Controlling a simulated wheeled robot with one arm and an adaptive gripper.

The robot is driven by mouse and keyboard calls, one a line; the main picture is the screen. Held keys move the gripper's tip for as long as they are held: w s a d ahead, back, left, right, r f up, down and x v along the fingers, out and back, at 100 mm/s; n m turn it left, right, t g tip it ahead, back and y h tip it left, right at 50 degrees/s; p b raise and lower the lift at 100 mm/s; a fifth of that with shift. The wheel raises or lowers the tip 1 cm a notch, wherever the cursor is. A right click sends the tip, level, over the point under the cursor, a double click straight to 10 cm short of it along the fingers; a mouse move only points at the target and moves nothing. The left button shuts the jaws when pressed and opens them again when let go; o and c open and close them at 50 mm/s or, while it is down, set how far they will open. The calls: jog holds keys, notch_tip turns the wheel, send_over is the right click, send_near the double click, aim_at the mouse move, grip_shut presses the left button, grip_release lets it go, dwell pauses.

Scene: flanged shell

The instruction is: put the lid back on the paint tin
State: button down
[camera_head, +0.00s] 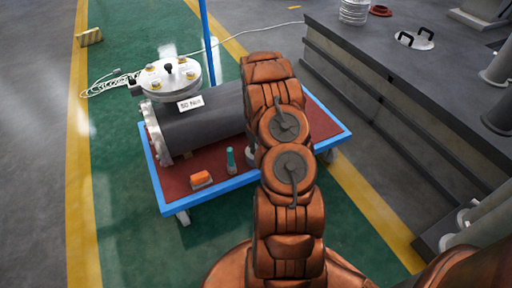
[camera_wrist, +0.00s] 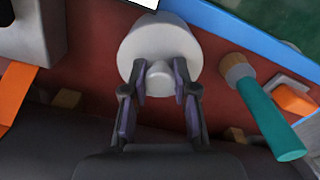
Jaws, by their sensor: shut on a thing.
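In the wrist view a pale, round, lid-like piece (camera_wrist: 150,42) with a small knob in its middle sits at the fingertips. My gripper (camera_wrist: 162,88) is shut on this knob, one finger on each side. I take the piece for the lid; I cannot tell whether it rests on a tin or is held clear of one. In the head view my copper-coloured arm hides the gripper and the lid. A small grey form (camera_head: 250,155) shows beside the arm on the cart, perhaps part of the tin.
The cart (camera_head: 237,185) has a red top and blue rim. It carries a dark flanged shell (camera_head: 205,120), a teal-handled tool (camera_head: 230,160) and an orange block (camera_head: 201,178); both small things also show near the lid in the wrist view. A grey bench (camera_head: 400,75) stands right.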

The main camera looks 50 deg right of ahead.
dwell(0.3)
jog(key=c, duration=0.8)
grip_release()
jog(key=o, duration=0.5)
jog(key=shift+c, duration=0.2)
jog(key=shift+r, duration=0.15)
jog(key=shift+r+p, duration=1.05)
jog(key=shift+r, duration=2.3)
